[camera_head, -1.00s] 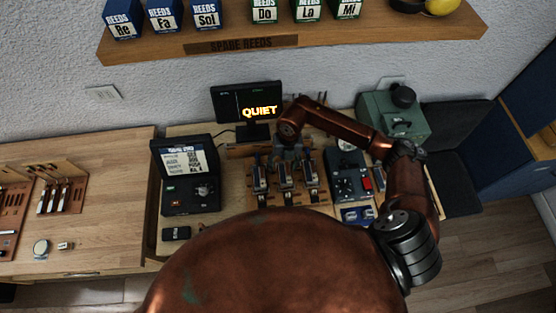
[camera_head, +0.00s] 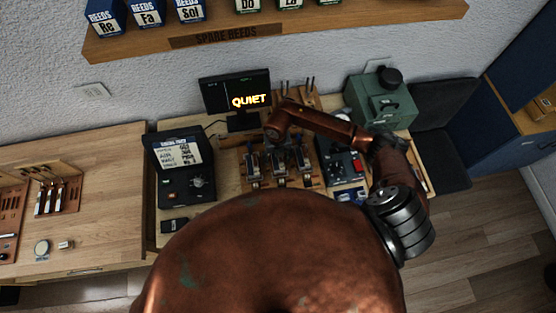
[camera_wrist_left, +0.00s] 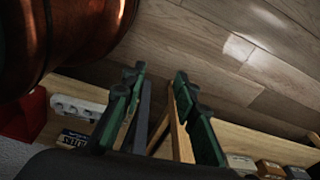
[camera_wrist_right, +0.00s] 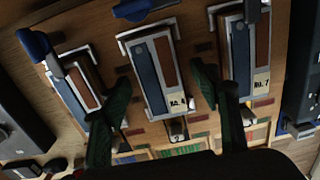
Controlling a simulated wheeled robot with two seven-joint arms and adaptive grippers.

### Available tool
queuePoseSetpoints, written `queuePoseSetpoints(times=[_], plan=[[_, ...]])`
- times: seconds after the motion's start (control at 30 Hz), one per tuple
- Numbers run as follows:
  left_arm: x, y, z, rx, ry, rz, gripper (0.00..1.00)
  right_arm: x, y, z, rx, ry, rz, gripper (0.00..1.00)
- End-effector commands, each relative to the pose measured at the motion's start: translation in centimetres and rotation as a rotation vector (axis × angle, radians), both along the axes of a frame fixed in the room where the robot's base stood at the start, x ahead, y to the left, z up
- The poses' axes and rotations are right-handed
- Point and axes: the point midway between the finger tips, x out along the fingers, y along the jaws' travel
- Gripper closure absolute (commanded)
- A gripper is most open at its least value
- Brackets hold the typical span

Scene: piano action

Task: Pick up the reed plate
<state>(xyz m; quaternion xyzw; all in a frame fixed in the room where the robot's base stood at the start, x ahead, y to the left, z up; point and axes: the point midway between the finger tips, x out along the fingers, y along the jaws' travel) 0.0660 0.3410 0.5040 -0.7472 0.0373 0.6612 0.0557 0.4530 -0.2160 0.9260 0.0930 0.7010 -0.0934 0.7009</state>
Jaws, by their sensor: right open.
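Three upright units with blue and brown strips in metal frames stand on a wooden board (camera_head: 238,178) in the head view. In the right wrist view, the middle one (camera_wrist_right: 150,75) is labelled No. 4 and the right one (camera_wrist_right: 238,55) No. 7. I cannot tell which part is the reed plate. My right gripper (camera_wrist_right: 163,84) is open and empty above the board, with its fingers on either side of the middle unit in that view. In the head view, my right gripper (camera_head: 280,143) is partly hidden by its arm. My left gripper (camera_wrist_left: 157,73) is open and empty.
A monitor (camera_head: 235,97) reading QUIET stands behind the board. A dark case (camera_head: 182,178) with a screen is left, a control box (camera_head: 340,165) right, and a green machine (camera_head: 380,103) behind it. A shelf (camera_head: 340,20) of reed boxes hangs above.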

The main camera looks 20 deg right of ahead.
Motion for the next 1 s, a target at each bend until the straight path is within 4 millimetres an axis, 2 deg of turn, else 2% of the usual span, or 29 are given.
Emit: queuePoseSetpoints(times=[0.07,0.4,0.73,1.0], plan=[[-0.5,0.0,-0.1,0.001,0.007,0.001,0.72,0.0,0.0,0.0,0.0,0.0,0.0,0.46],[-2.6,0.1,-0.2,0.002,0.033,0.006,0.72,0.0,0.0,0.0,0.0,0.001,0.0,0.69],[-1.9,-0.1,-0.2,0.0,0.025,0.003,0.72,0.0,0.0,0.0,0.0,0.0,-0.001,0.91],[-1.4,-0.2,-0.2,-0.002,0.018,0.002,0.72,0.1,0.0,0.1,0.0,-0.001,0.0,0.91]])
